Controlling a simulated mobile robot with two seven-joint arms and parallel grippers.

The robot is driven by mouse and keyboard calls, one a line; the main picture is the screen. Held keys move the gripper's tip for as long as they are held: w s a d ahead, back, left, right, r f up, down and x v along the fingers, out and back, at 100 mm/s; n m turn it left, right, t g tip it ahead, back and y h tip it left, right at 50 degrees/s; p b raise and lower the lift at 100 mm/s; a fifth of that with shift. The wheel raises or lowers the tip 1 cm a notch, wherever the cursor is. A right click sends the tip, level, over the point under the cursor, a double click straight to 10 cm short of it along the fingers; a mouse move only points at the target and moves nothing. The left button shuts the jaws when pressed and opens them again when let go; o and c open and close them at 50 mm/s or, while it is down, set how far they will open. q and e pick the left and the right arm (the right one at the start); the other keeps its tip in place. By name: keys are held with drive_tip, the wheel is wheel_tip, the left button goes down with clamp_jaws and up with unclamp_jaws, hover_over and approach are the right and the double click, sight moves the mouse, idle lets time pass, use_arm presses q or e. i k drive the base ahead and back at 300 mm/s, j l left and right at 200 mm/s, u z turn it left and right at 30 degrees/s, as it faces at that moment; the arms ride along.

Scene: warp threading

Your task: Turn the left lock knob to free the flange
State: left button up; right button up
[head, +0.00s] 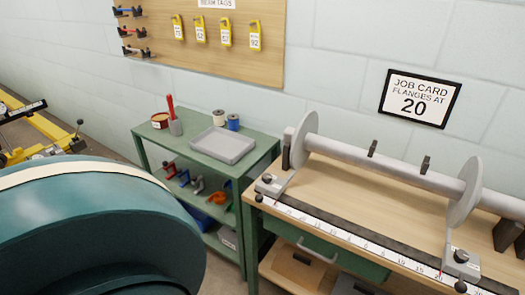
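The left flange (304,136) is a pale grey disc standing upright on the left end of a long grey beam (380,163). A bracket runs from its foot to a metal block at the front rail, with a dark knob (267,178) on top. A second small black knob (259,198) sits lower at the front. The right flange (465,192) stands upright further along the beam, with a similar block and dark knob (462,256) on the rail. Neither gripper is in view, and nothing is seen touching the knobs.
A scale (340,235) runs along the bench's front edge. The wooden bench top (345,196) is mostly clear. A green shelf unit (150,150) with a grey tray (222,145) stands left of it. A wall card (419,98) reads "flanges at 20".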

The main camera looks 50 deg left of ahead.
sight(267, 178)
drive_tip(key=i+j, duration=0.1)
drive_tip(key=j, duration=0.9)
drive_tip(key=i+j, duration=0.1)
drive_tip(key=j, duration=0.95)
drive_tip(key=l+z, duration=0.05)
